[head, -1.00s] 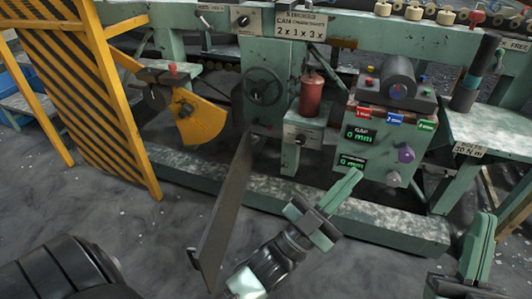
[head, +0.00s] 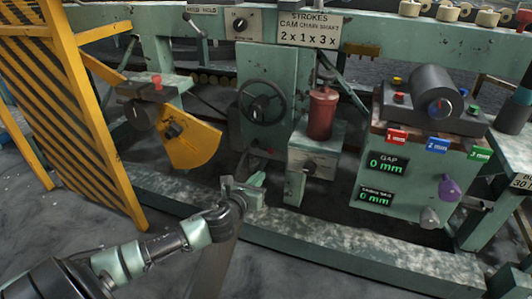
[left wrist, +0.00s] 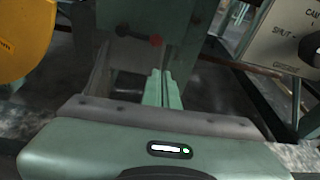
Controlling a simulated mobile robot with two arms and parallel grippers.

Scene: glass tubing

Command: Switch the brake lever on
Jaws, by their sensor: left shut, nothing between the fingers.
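I cannot tell for sure which part is the brake lever. A small dark lever with a red knob (left wrist: 155,41) shows on the green housing in the left wrist view, just beyond my fingertips. A long dark bar (head: 214,268) slopes down from the machine in the head view, partly hidden behind my left arm. My left gripper (head: 258,180) is shut and empty in front of the lower green housing; its closed fingers also show in the left wrist view (left wrist: 163,88). Contact with the lever is not visible. Part of my right gripper (head: 511,282) shows at the bottom right corner.
A black handwheel (head: 262,102) is above my left gripper. A red canister (head: 322,113) and a control box with gap displays (head: 410,180) stand to the right. A yellow guard (head: 190,140) and a striped yellow barrier (head: 85,110) are at left. A green floor beam (head: 340,242) runs across.

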